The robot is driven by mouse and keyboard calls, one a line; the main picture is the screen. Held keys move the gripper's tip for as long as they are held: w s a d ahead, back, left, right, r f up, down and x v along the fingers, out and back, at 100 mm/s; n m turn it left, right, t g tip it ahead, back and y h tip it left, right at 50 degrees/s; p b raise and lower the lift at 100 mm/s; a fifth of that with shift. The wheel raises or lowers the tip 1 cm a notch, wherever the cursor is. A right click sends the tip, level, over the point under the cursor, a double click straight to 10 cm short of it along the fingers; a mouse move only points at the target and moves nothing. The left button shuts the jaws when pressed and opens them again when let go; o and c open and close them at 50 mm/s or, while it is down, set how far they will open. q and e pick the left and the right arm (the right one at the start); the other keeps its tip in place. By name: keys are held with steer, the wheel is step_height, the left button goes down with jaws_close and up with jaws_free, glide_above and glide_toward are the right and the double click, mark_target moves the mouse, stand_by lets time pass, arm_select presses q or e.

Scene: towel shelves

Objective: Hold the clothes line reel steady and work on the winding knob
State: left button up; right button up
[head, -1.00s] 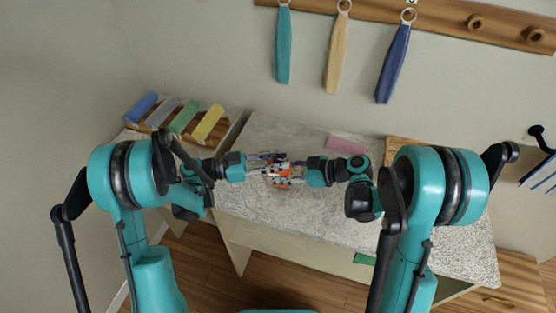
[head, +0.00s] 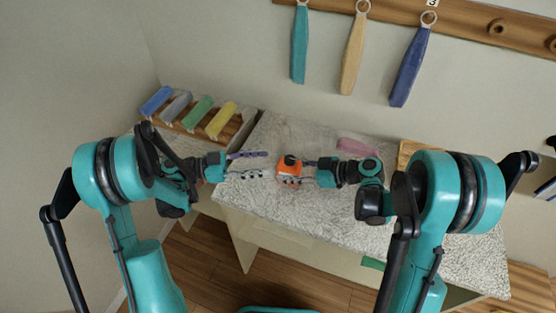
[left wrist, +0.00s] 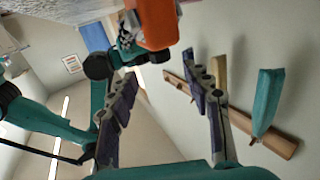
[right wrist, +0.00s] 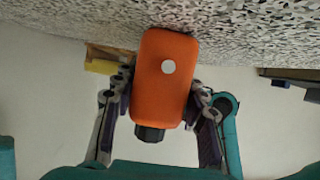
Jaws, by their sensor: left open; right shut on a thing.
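The clothes line reel is an orange box with a dark knob. In the head view the reel (head: 287,172) is on or just above the speckled counter, near its middle. My right gripper (head: 300,172) is shut on it from the right. In the right wrist view the reel (right wrist: 166,80) sits between my right fingers, with a white round spot on its face and the black knob (right wrist: 150,133) at one end. My left gripper (head: 262,164) is open and empty, left of the reel and apart from it. In the left wrist view the reel (left wrist: 155,22) is beyond the open fingers (left wrist: 165,95).
The speckled counter (head: 330,215) is mostly clear. A pink cloth (head: 357,147) lies at its back. A wooden rack with rolled towels (head: 203,117) stands at the back left. Several towels (head: 353,55) hang from a wall rail above.

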arm_select(q)
steer(key=shift+s+a, duration=0.15)
steer(key=shift+a, duration=0.6)
steer(key=shift+s+a, duration=0.15)
steer(key=shift+a, duration=0.6)
arm_select(e)
steer(key=o, duration=1.3)
steer(key=shift+d, duration=0.1)
